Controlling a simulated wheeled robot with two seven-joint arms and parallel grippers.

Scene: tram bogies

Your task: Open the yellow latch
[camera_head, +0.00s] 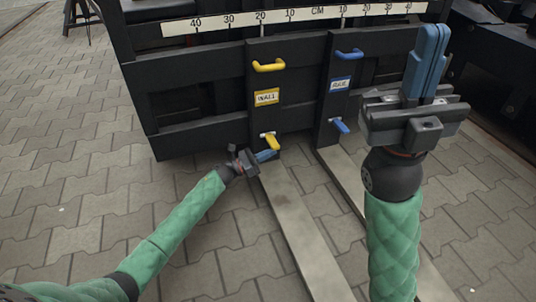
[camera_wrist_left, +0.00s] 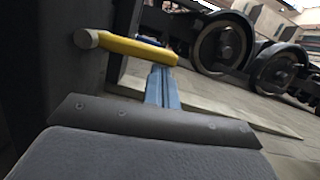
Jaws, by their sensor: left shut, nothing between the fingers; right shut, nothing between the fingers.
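The yellow latch (camera_head: 272,142) is a short lever low on the left dark upright, tilted down to the right. In the left wrist view the yellow latch (camera_wrist_left: 135,49) reaches across from a pale round pivot. My left gripper (camera_head: 265,156) is shut and empty, its blue fingers just below the latch. In the left wrist view the left gripper (camera_wrist_left: 162,85) points toward the latch's free end; I cannot tell whether they touch. My right gripper (camera_head: 430,62) is shut and empty, raised upright at the right, in front of the frame.
A yellow handle (camera_head: 268,66) and a yellow label (camera_head: 266,97) are above the latch. A blue handle (camera_head: 349,54) and blue latch (camera_head: 340,126) are on the right upright. Two forks (camera_head: 297,225) extend forward low down. Paving (camera_head: 75,180) at left is clear.

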